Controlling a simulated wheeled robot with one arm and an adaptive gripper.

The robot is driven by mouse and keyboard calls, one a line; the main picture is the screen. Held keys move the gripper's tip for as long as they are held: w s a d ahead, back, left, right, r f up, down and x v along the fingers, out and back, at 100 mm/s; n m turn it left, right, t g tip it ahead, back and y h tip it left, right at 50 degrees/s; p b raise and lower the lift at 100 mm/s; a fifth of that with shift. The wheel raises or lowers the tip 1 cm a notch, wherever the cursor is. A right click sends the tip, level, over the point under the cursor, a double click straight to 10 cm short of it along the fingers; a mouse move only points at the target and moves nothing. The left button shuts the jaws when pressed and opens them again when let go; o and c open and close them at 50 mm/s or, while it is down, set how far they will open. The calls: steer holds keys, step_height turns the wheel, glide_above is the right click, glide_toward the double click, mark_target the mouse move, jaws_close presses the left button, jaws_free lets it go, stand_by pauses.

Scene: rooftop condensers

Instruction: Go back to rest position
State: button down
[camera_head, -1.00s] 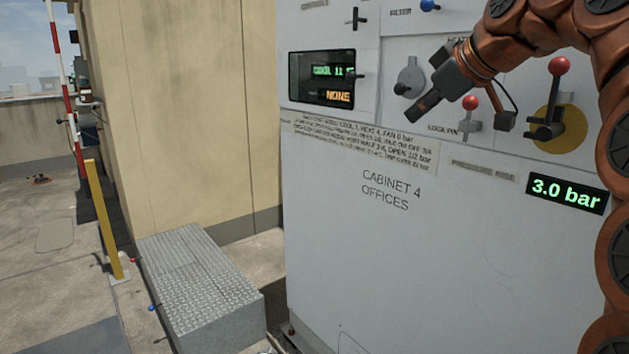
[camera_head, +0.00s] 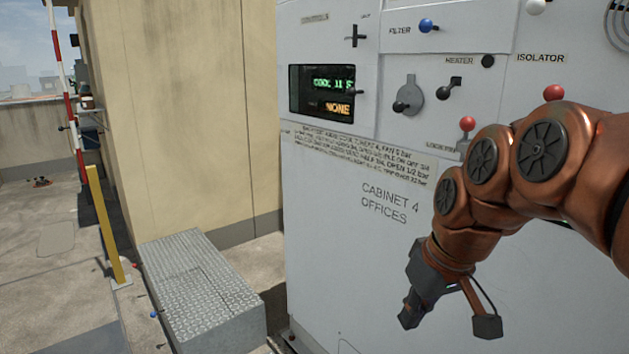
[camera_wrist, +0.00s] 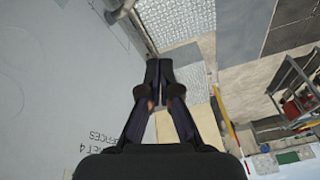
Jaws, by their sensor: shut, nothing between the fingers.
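My gripper (camera_head: 408,316) hangs low at the right in the head view, pointing down in front of the white cabinet (camera_head: 340,250). It is apart from the controls. In the wrist view my gripper (camera_wrist: 158,66) shows its two dark fingers together and empty, beside the cabinet face (camera_wrist: 60,70). My arm bends across the right side of the head view and hides the lower right of the panel, including where the pressure readout was.
The panel carries a display (camera_head: 322,91), a grey dial (camera_head: 408,95), a heater lever (camera_head: 449,89), a blue filter knob (camera_head: 426,25) and a red lock-pin knob (camera_head: 467,124). A metal step (camera_head: 200,290) stands left of the cabinet. A yellow post (camera_head: 105,225) is farther left.

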steer(key=s+d+f+m+g+h+p, duration=0.1)
steer(key=s+d+f+m+g, duration=0.1)
steer(key=s+f, duration=0.4)
steer(key=s+d+f+m+g+h+p, duration=0.1)
steer(key=s+f, duration=0.6)
steer(key=s, duration=0.7)
steer(key=shift+s+d+f+m+g, duration=0.15)
steer(key=shift+d+m+g, duration=0.25)
steer(key=shift+g, duration=0.2)
steer(key=shift+a+r, duration=0.15)
steer(key=shift+r, duration=0.25)
steer(key=c, duration=1.8)
jaws_free()
steer(key=shift+c, duration=0.2)
